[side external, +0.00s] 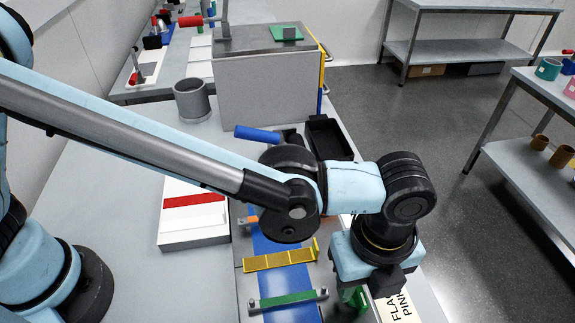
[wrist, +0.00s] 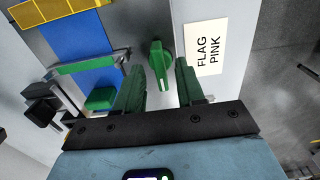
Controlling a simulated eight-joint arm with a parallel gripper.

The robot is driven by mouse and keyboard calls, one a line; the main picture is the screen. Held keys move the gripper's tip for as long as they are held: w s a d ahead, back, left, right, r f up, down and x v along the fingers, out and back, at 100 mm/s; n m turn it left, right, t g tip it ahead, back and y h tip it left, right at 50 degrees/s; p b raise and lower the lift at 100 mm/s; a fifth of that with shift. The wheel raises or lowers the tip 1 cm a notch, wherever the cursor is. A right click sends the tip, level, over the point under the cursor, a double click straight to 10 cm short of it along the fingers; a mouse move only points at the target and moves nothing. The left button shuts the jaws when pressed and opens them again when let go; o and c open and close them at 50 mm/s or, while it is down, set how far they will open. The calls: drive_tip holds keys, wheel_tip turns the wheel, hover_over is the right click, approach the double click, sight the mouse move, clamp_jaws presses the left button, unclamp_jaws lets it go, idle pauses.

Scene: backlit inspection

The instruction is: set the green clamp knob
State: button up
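I cannot tell how far above the knob the tips are. A green clamp bar (wrist: 92,63) crosses the blue strip (wrist: 78,38) to the left; it also shows in the side external view (side external: 287,299). In that view my gripper (side external: 356,298) points down at the lower right, and the knob cannot be told apart from the fingers.
A label reading "FLAG PINK" (wrist: 208,47) lies right of the knob. A yellow bar (side external: 278,261) crosses the blue strip further back. A white box with a red stripe (side external: 194,215), a grey cup (side external: 192,100) and a black bin (side external: 329,139) stand on the bench.

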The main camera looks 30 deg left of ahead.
drive_tip(key=shift+f, duration=0.3)
clamp_jaws()
